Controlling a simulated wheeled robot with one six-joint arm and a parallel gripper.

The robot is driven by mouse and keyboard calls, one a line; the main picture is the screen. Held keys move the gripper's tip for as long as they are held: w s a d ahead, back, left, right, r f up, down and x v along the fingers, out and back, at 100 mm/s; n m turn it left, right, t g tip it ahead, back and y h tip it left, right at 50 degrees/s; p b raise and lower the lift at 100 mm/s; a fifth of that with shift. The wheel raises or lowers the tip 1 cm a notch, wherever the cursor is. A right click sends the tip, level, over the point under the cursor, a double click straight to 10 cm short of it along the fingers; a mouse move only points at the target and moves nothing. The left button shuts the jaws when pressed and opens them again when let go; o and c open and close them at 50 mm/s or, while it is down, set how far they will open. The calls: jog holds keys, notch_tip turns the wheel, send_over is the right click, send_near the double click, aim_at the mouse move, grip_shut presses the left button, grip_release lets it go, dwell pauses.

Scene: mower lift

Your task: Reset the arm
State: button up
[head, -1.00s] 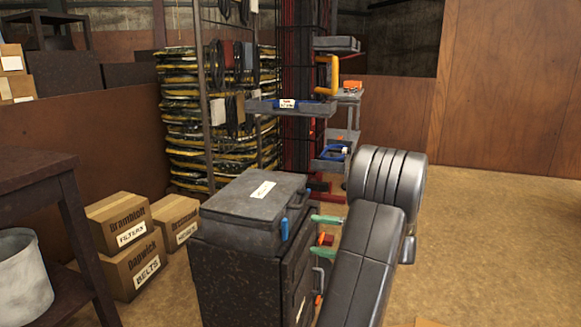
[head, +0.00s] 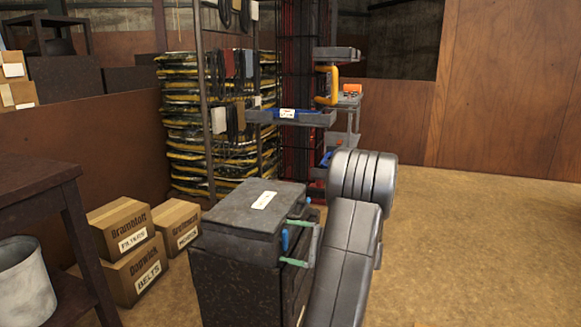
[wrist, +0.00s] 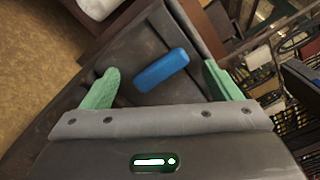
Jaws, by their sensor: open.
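My gripper (head: 288,242) is at the right side of the dark case (head: 245,205), with its two green fingers spread apart. It is open and holds nothing. In the wrist view, the fingers (wrist: 160,72) point at the case's side, and a blue latch (wrist: 162,69) shows between them. The fingers look apart from the latch, but I cannot tell the exact gap. The case is closed, has a white label on its lid, and sits on a dark speckled cabinet (head: 238,285).
Cardboard boxes (head: 135,270) stand left of the cabinet. A dark table (head: 40,185) and a grey bucket (head: 22,285) are at the left. A tool rack with grey trays (head: 305,118) stands behind. The brown floor (head: 480,240) at the right is open.

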jog(key=m+p, duration=0.3)
jog(key=m, duration=0.2)
jog(key=shift+r+m, duration=0.1)
jog(key=shift+m, duration=0.2)
jog(key=m+p, duration=0.2)
jog(key=m, duration=0.3)
jog(key=shift+m, duration=0.3)
jog(key=shift+s, duration=0.1)
